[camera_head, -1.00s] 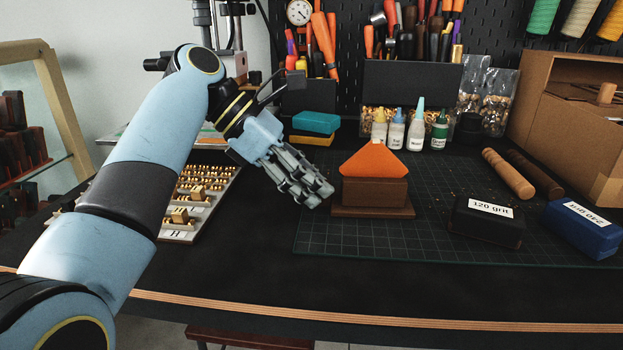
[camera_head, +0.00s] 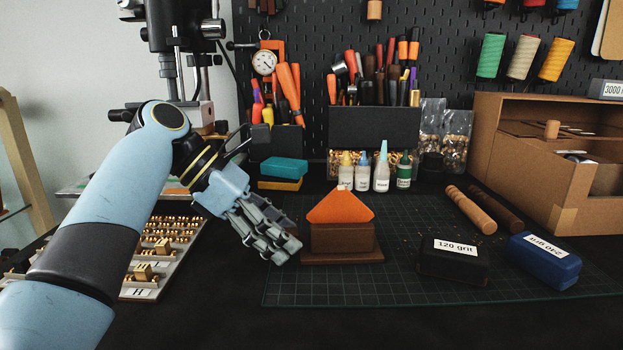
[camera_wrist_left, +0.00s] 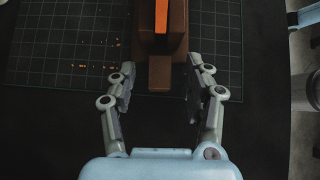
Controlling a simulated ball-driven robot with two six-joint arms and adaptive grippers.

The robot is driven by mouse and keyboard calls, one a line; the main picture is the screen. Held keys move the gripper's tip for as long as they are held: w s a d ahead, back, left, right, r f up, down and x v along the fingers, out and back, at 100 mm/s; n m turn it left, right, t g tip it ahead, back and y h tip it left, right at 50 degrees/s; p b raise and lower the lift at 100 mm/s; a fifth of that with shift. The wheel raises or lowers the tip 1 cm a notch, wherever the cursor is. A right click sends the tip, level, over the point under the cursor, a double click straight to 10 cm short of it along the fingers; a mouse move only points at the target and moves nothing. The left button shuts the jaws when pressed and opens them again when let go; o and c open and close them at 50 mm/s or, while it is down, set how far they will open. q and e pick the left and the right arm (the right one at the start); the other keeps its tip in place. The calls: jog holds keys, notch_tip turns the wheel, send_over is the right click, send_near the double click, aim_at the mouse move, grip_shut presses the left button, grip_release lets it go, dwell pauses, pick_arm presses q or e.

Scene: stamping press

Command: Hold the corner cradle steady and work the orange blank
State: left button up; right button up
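The orange blank (camera_head: 341,206) stands upright in the brown corner cradle (camera_head: 342,238), its peak up. The cradle's base plate rests on the dark cutting mat. My left gripper (camera_head: 282,248) is just left of the cradle, fingers pointing toward it. In the left wrist view the left gripper (camera_wrist_left: 160,92) is open, its fingers on either side of the near end of the cradle's base (camera_wrist_left: 160,72). The orange blank (camera_wrist_left: 161,16) shows there as a thin edge-on strip, beyond the fingertips. Contact with the cradle cannot be told. My right gripper is not in view.
A black 120 grit block (camera_head: 453,262) and a blue block (camera_head: 543,264) lie to the right. Wooden rods (camera_head: 470,208) lie behind them. Small bottles (camera_head: 362,172) stand behind the cradle. A tray of brass type (camera_head: 160,250) is at left. The mat (camera_head: 340,288) is clear in front.

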pick_arm(q)
jog(key=v, duration=1.2)
